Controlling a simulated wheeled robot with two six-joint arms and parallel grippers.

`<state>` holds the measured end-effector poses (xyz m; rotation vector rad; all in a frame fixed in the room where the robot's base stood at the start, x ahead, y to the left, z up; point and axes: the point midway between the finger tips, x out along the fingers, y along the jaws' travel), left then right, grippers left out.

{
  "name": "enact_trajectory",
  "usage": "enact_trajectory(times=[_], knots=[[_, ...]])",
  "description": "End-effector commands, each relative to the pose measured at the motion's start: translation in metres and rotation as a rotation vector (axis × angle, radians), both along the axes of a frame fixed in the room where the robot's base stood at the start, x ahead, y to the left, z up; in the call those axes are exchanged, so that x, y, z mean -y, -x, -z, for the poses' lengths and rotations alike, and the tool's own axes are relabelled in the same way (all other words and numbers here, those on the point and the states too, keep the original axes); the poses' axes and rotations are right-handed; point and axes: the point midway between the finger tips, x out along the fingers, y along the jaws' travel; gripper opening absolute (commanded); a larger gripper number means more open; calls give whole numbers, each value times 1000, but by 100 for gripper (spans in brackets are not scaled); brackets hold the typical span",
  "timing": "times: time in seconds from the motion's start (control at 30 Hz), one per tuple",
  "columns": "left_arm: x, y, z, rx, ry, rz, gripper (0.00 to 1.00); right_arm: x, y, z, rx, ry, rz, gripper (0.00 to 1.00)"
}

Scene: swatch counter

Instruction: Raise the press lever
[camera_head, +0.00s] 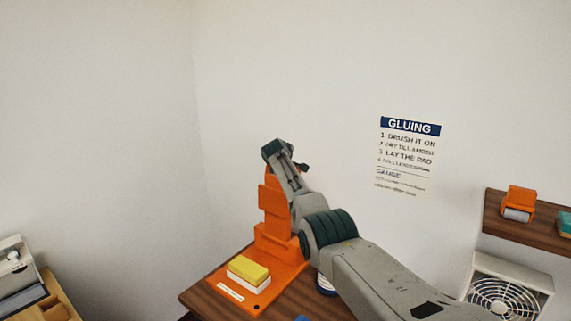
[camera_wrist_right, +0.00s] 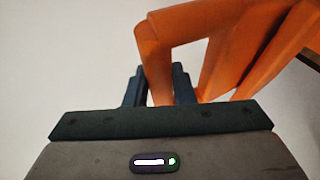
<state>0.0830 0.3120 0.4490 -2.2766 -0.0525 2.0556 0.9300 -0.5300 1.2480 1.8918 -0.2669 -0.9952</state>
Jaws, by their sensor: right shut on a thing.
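The orange press (camera_head: 272,222) stands on the brown wooden table, its upright column behind its flat base. My right arm reaches in front of it from the lower right, and its wrist hides part of the column and its top. In the right wrist view my right gripper (camera_wrist_right: 159,88) is shut on an orange bar (camera_wrist_right: 152,50), which looks like the press lever. One dark finger lies on each side of the bar. The lever is hidden or hard to make out in the head view. My left gripper is not in view.
A yellow and white block (camera_head: 248,270) sits on the press base. A round container (camera_head: 326,286) stands partly behind my arm. At right are a wall shelf (camera_head: 488,214) with an orange item and a white fan (camera_head: 505,290). A gluing notice (camera_head: 407,155) hangs on the wall.

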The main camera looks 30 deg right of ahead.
Motion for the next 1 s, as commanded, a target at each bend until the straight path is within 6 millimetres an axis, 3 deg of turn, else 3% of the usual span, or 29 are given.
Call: enact_trajectory(times=[0.17, 0.2, 0.3, 0.73, 1.0], knots=[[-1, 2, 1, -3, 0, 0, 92, 0, 1, 6, -9, -3, 1, 0], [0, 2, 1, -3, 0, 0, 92, 0, 1, 6, -9, -3, 1, 26], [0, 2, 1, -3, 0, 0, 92, -1, 1, 5, -8, -3, 2, 44], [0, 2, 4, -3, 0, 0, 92, -2, 2, 1, -2, 0, 2, 44], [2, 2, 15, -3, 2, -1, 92, -14, 15, -8, -1, 0, 1, 44]])
